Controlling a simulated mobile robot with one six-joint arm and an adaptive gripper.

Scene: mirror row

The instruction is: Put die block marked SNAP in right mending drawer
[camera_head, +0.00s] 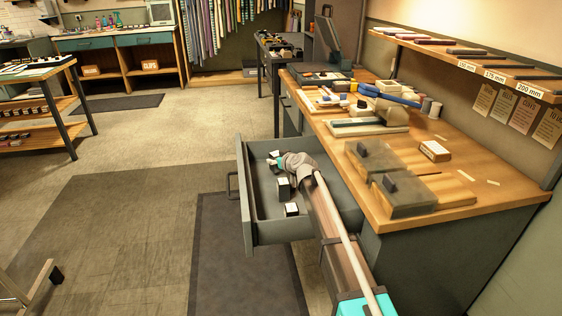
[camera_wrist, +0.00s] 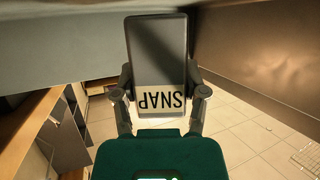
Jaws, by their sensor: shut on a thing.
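The die block marked SNAP (camera_wrist: 157,45) is dark with a white label, its lettering upside down in the wrist view. My gripper (camera_wrist: 159,88) is shut on it, one finger on each side. In the head view my gripper (camera_head: 277,160) is over the far part of an open grey drawer (camera_head: 249,200) under the workbench. Whether the block touches the drawer floor cannot be told. Two other dark blocks with white faces, one in the middle (camera_head: 283,188) and one nearer (camera_head: 292,210), sit in the drawer. No drawer label is readable.
The wooden workbench (camera_head: 455,165) stands right of the drawer, with grey fixtures (camera_head: 415,193) and tools on it. A shelf (camera_head: 480,60) with size labels hangs above. Open floor (camera_head: 130,215) lies to the left. My forearm crosses the drawer's near right side.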

